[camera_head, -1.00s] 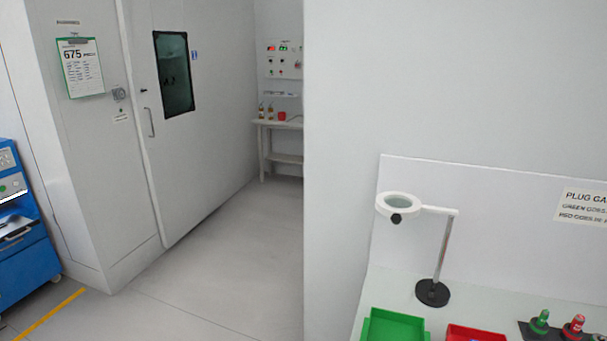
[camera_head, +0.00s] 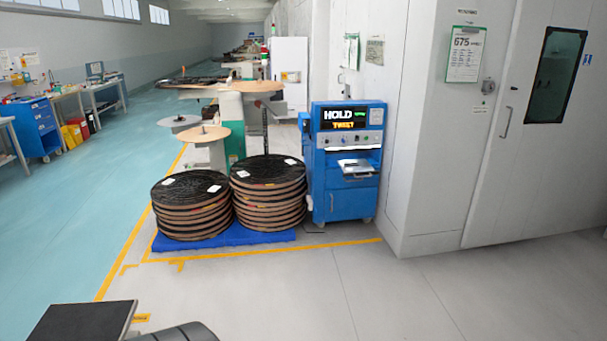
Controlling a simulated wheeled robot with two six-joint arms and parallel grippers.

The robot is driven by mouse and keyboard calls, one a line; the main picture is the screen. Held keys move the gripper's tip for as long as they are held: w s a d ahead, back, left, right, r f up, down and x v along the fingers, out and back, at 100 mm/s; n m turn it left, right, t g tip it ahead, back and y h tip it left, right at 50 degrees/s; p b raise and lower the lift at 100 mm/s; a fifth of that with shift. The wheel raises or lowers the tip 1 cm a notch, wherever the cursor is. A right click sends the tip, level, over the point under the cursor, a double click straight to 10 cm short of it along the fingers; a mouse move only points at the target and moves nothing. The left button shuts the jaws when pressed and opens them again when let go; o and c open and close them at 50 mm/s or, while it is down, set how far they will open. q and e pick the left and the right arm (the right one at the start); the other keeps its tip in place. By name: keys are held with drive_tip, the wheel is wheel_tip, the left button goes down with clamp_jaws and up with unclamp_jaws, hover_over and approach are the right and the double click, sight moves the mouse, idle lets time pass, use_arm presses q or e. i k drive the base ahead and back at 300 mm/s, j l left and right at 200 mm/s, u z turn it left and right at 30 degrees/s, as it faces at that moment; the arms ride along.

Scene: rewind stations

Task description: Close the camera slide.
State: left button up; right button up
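No camera slide can be made out in the head view. A blue cabinet (camera_head: 346,200) stands against the white wall, with a lit display (camera_head: 345,117) reading "HOLD" and a second line too small to read surely. A light grey shelf or drawer (camera_head: 356,167) sticks out of its front below a row of knobs. Neither of my grippers shows in this view.
Two stacks of dark reels (camera_head: 192,204) (camera_head: 268,190) sit on a blue pallet (camera_head: 236,236) left of the cabinet. Yellow lines mark the floor. The grey floor (camera_head: 300,295) in front is clear. A white door (camera_head: 500,150) is at right. A blue cart (camera_head: 36,127) stands far left.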

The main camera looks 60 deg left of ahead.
sight(357, 168)
drive_tip(key=u, duration=1.45)
drive_tip(key=i+j, duration=0.15)
drive_tip(key=i+z, duration=0.1)
drive_tip(key=i, duration=0.35)
drive_tip(key=i+j+z, duration=0.15)
drive_tip(key=i, duration=0.3)
drive_tip(key=i+j+z, duration=0.1)
drive_tip(key=i, duration=0.35)
drive_tip(key=i+j+z, duration=0.15)
drive_tip(key=i, duration=0.25)
drive_tip(key=j, duration=0.1)
